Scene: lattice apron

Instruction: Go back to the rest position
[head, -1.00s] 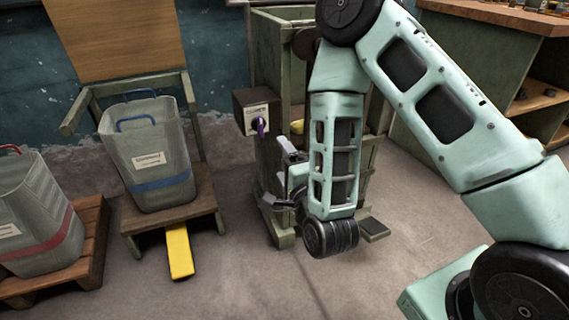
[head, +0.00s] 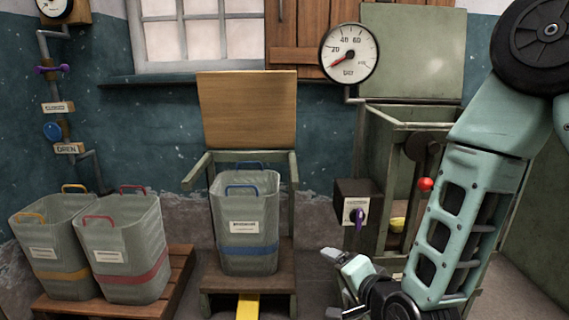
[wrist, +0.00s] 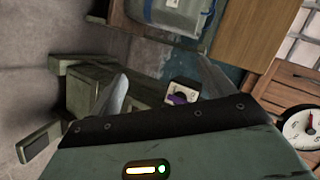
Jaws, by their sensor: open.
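My gripper (head: 335,283) is low in the head view, right of centre, in front of the green machine's lower left side. Its two fingers are spread, point left and hold nothing. In the wrist view my gripper (wrist: 163,72) also shows open, with a clear gap between its fingers. The dark switch box (head: 356,205) with a purple knob (head: 358,216) is above the gripper in the head view. In the wrist view the box (wrist: 182,92) appears beyond the fingers, apart from them.
A grey bin with a blue band (head: 246,215) stands on a wooden stand left of my gripper. Two more bins, with a yellow band (head: 48,285) and a red band (head: 125,225), stand on a pallet (head: 180,285). The machine (head: 385,150) carries a round gauge (head: 349,52).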

